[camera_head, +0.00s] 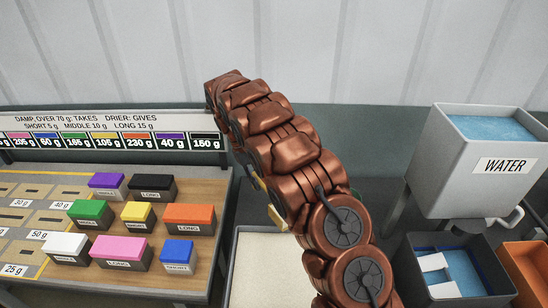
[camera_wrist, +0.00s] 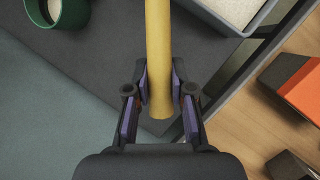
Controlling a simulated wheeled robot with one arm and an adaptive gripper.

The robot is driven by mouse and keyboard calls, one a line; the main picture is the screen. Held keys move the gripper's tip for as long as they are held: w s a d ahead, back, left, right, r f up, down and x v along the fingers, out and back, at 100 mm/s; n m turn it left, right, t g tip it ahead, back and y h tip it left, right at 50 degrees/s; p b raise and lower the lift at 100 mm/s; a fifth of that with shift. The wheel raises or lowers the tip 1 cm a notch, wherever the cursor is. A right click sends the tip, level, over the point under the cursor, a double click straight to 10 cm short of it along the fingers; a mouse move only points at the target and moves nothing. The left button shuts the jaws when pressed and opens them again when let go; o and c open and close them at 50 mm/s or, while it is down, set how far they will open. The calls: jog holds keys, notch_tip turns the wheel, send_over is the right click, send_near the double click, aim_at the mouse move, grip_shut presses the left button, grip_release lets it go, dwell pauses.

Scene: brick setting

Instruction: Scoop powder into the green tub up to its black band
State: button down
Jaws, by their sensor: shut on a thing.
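My gripper (camera_wrist: 160,90) is shut on a yellow handle (camera_wrist: 158,50) in the wrist view. The handle runs up out of the frame, so whatever is at its far end is hidden. The green tub (camera_wrist: 62,31) is cut off at the top left of the wrist view, apart from the handle. Something pale shows inside it; its level and the black band cannot be made out. A grey bin of pale powder (camera_wrist: 236,10) is at the top right; its powder also shows in the head view (camera_head: 262,262).
A wooden board (camera_head: 155,245) with several coloured blocks stands left of the powder bin, under a sign (camera_head: 110,128) with weights. At right are a water tank (camera_head: 465,170), a dark bin (camera_head: 412,262) with blue inside, and an orange bin (camera_head: 530,268).

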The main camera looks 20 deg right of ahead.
jog(key=w+d+f+n+t+h, duration=0.1)
jog(key=w+d+f+n, duration=0.1)
jog(key=w+d, duration=0.4)
jog(key=w+d+f+n, duration=0.3)
jog(key=w+d, duration=0.3)
jog(key=w, duration=0.1)
jog(key=shift+d+n+t+h, duration=0.15)
jog(key=shift+n+t+h, duration=0.15)
jog(key=shift+t+h, duration=0.1)
jog(key=shift+s+d+r, duration=0.1)
jog(key=shift+d+r, duration=0.05)
jog(key=shift+s+d+r+b, duration=0.1)
jog(key=shift+s+r+b, duration=0.1)
jog(key=shift+r+b, duration=0.1)
jog(key=shift+s+d+t+y, duration=0.1)
jog(key=shift+t+y, duration=0.2)
jog(key=shift+s+d+r, duration=0.2)
jog(key=shift+s+r, duration=0.1)
jog(key=shift+r, duration=0.05)
jog(key=shift+s+d+r+y+b, duration=0.15)
jog(key=shift+y+b, duration=0.15)
jog(key=shift+b, duration=0.1)
